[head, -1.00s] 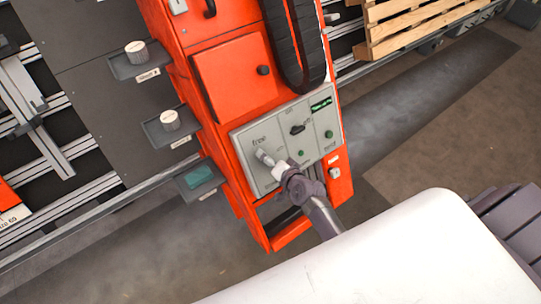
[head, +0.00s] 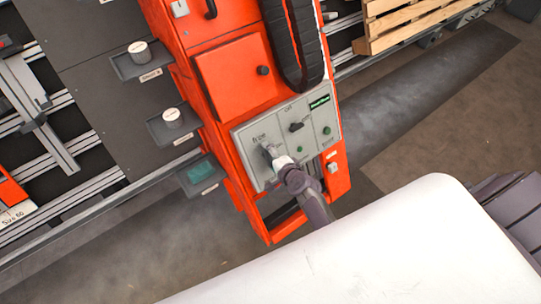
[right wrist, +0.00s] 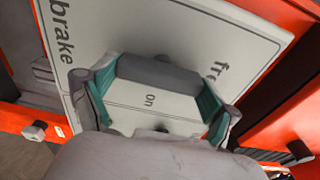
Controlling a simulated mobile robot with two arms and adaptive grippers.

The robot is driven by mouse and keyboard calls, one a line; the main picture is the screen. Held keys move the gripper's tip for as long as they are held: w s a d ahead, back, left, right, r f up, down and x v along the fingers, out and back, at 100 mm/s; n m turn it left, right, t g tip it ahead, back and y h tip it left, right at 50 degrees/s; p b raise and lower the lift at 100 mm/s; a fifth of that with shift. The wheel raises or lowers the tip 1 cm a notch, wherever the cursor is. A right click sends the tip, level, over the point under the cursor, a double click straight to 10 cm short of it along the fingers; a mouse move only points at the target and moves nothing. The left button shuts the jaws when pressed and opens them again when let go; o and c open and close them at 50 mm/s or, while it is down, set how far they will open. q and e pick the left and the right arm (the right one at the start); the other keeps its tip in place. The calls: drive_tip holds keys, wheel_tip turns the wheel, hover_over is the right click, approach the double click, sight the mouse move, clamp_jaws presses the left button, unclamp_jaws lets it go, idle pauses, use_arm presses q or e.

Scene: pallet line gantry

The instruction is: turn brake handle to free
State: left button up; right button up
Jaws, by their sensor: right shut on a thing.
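The brake handle is a grey lever on the light-grey control panel (head: 305,121) of the orange machine. In the head view the handle (head: 268,152) sits just below the word "free", partly hidden by my right gripper (head: 284,170). In the right wrist view the handle shows as a grey bar (right wrist: 158,73) between the teal pads of my right gripper (right wrist: 153,100), which is shut on it. The word "brake" is at the left of the panel and "free", partly covered, at the upper right. My left gripper is not in view.
A black selector knob (head: 296,127) and green buttons (head: 326,131) are on the same panel. A black cable chain (head: 295,45) hangs above it. Small trays (head: 170,130) stick out at the left. A wooden pallet (head: 415,22) is at the upper right.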

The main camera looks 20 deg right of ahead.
idle(0.3)
drive_tip(key=o, duration=0.9)
drive_tip(key=a+v, duration=0.1)
drive_tip(key=v, duration=1.1)
drive_tip(key=shift+d, duration=0.5)
